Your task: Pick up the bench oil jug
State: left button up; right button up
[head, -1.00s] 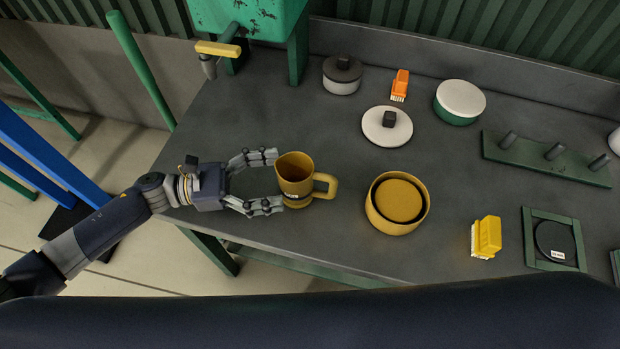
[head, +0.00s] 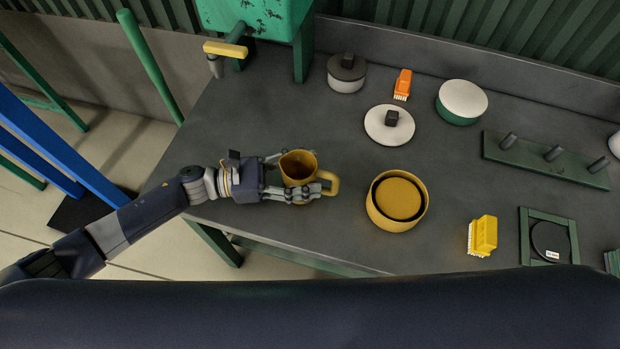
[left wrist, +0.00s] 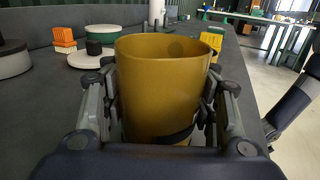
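The bench oil jug (head: 299,162) is a yellow, open-topped jug with a handle on its right side. It stands upright at the bench's near left edge. My left gripper (head: 300,178) comes from the left with its fingers around the jug's body, one on the far side and one on the near side. In the left wrist view the jug (left wrist: 162,88) fills the space between the fingers, which lie against both its sides. The handle is hidden there. The far fingertip is hidden in the head view. My right gripper is not in view.
A round yellow container (head: 397,199) stands just right of the jug. Behind are a white lid (head: 389,125), a grey pot (head: 346,76) and an orange brush (head: 402,84). A yellow brush (head: 482,236) and a green peg rack (head: 545,160) are further right.

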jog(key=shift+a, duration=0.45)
pick_arm(q)
jog(key=shift+r, duration=0.1)
